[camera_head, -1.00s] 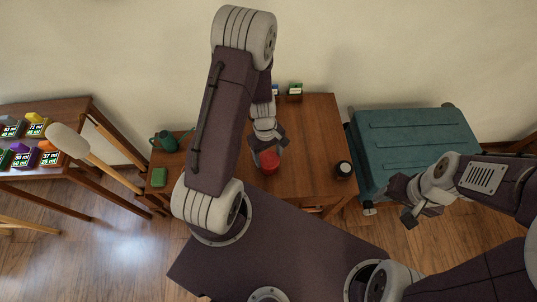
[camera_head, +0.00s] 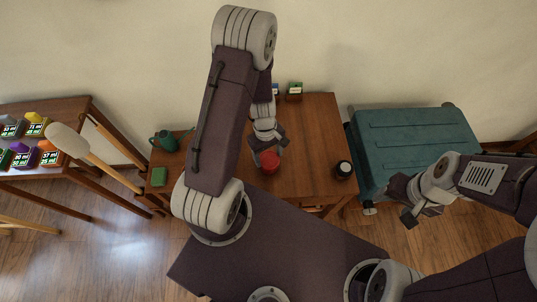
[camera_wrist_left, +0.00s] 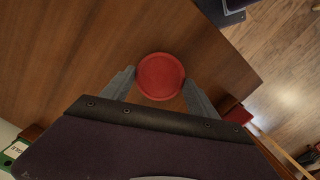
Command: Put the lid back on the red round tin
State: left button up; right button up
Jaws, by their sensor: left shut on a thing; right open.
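A red round lid (camera_wrist_left: 161,76) lies between the fingers of my left gripper (camera_wrist_left: 158,88) in the left wrist view, its flat face with a slight rim toward the camera. In the head view my left gripper (camera_head: 267,150) is over the front middle of the wooden table, shut on this red round piece (camera_head: 270,163). The red shape there shows some side height, but I cannot tell whether the tin is directly under the lid or how they meet. My right gripper (camera_head: 410,217) is open and empty, off the table's right side.
On the wooden table (camera_head: 318,135) stand a dark round jar (camera_head: 344,169) at right and small card boxes (camera_head: 295,90) at the back. A green watering can (camera_head: 166,141) and green box (camera_head: 158,177) are at left. A teal trunk (camera_head: 418,140) stands right.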

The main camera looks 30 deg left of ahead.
dwell(0.3)
pick_arm(q)
jog(key=o, duration=1.6)
notch_tip(320, 180, up, 7)
jog(key=p, duration=0.7)
jog(key=shift+c, duration=0.6)
grip_shut()
jog(key=shift+f+b, duration=0.25)
jog(key=shift+b, duration=0.05)
